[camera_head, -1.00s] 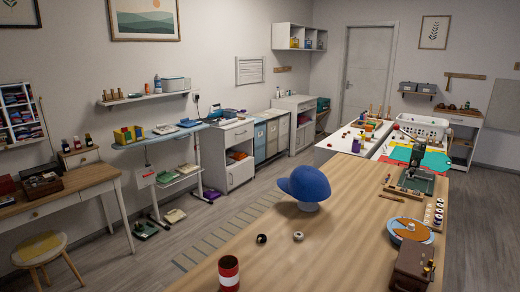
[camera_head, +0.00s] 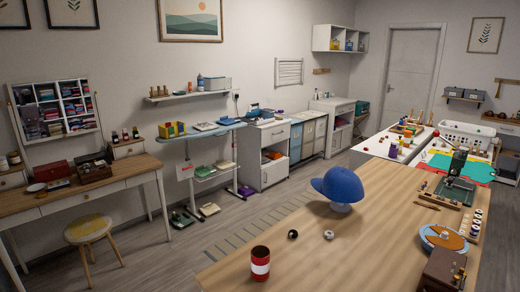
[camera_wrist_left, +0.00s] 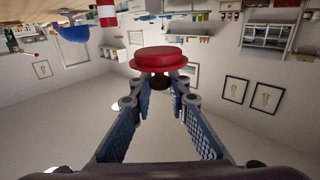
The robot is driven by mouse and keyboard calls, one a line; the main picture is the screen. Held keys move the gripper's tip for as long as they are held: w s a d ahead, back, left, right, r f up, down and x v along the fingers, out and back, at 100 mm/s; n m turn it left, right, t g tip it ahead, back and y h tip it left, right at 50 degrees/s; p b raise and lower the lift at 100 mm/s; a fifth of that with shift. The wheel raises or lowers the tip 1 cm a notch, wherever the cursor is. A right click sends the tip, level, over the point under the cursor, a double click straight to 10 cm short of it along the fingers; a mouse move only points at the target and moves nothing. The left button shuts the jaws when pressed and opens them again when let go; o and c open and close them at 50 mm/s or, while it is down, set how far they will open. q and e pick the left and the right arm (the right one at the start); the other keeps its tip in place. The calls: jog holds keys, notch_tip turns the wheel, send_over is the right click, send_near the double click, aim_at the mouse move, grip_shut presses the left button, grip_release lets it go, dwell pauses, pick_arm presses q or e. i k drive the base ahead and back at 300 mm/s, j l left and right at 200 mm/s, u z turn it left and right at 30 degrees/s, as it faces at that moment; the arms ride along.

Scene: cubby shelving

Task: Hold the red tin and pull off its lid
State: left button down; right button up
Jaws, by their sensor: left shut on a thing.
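The red tin (camera_head: 260,267) with a white band stands upright on the near part of the wooden table, its top open and dark inside. Part of it also shows at the top of the left wrist view (camera_wrist_left: 106,12). The round red lid (camera_wrist_left: 158,56) is apart from the tin. My left gripper (camera_wrist_left: 158,82) is shut on the lid's dark knob, with the lid beyond the fingertips. The left gripper does not show in the head view. My right gripper is in neither view.
A blue cap (camera_head: 340,186) sits on a white stand on the table (camera_head: 380,225). Two small round items (camera_head: 293,234) lie near the tin. A brown box (camera_head: 442,270) and a blue disc (camera_head: 443,237) are at the right. A stool (camera_head: 88,230) stands left, on open floor.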

aim_at(260, 255)
jog(key=j+u, duration=0.1)
jog(key=u, duration=1.45)
jog(key=i+j+u, duration=0.15)
jog(key=u, duration=0.25)
jog(key=i+j+u, duration=0.1)
jog(key=u, duration=0.25)
jog(key=i+u, duration=0.2)
jog(key=u, duration=0.2)
jog(key=i+u, duration=0.15)
jog(key=u, duration=0.2)
jog(key=i+l+u, duration=0.15)
jog(key=i, duration=0.25)
jog(key=i+l+u, duration=0.1)
jog(key=i, duration=0.3)
